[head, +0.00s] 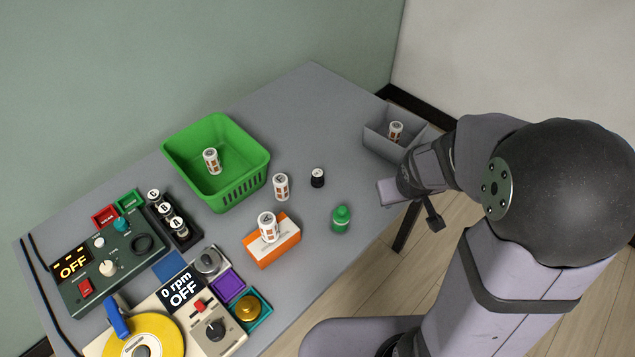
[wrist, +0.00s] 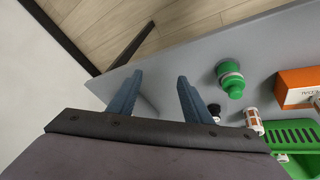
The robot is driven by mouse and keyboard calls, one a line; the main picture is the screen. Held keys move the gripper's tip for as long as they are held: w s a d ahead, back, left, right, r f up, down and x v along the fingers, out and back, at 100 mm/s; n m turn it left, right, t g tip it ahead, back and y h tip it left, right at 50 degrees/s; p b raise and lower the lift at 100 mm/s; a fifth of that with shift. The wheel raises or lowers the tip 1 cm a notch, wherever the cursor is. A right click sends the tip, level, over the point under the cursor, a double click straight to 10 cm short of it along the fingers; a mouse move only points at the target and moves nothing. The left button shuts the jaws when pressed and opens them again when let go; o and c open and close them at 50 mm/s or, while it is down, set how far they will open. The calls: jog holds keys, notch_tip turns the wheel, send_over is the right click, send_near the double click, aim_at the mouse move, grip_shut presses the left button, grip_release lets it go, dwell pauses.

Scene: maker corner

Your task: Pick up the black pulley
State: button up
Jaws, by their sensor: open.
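A small black round piece (head: 317,177) with a pale mark on top stands on the grey table, right of the green basket. It is the likeliest black pulley, but its shape is too small to be sure. In the wrist view a small black piece (wrist: 214,108) shows just beyond the right finger, partly hidden by it. My gripper (wrist: 157,88) is open, with nothing between its blue-grey fingers. In the head view my gripper (head: 386,193) is at the table's right edge, right of the black piece and apart from it.
An orange box (head: 272,245), green basket (head: 250,188) and grey bin (head: 378,143) stand around. The table's back is clear.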

aim_at(317, 175)
jog(key=w+a+f+n+t+y+b, duration=0.1)
jog(key=w, duration=0.3)
jog(key=w+a+f+n+t+y+b, duration=0.1)
jog(key=w+f+n+t, duration=0.1)
jog(key=w, duration=0.3)
jog(key=w+a+f+n+t+y+b, duration=0.1)
jog(key=w+a+f+y+b, duration=0.1)
jog(key=w, duration=0.3)
jog(key=shift+n+t, duration=0.3)
jog(key=a+y, duration=0.1)
jog(key=a+f+n+y+b, duration=0.1)
jog(key=a, duration=0.1)
jog(key=w+a+f+n+y, duration=0.1)
jog(key=y, duration=0.1)
jog(key=shift+a+f+b, duration=0.15)
jog(key=shift+a+b, duration=0.15)
jog(key=shift+a, duration=0.05)
jog(key=a+y, duration=0.1)
jog(key=s+a+f+n+g+y+b, duration=0.1)
jog(key=s+a+n+y, duration=0.1)
jog(key=a, duration=0.1)
jog(key=shift+s+f+y, duration=0.1)
jog(key=shift+f+y, duration=0.1)
jog(key=shift+y, duration=0.2)
jog(key=shift+s+a+n+g+y, duration=0.4)
jog(key=shift+s+a+y, duration=0.05)
jog(key=shift+y, duration=0.05)
jog(key=shift+x, duration=3.65)
jog(key=shift+r, duration=0.1)
jog(key=c, duration=1.1)
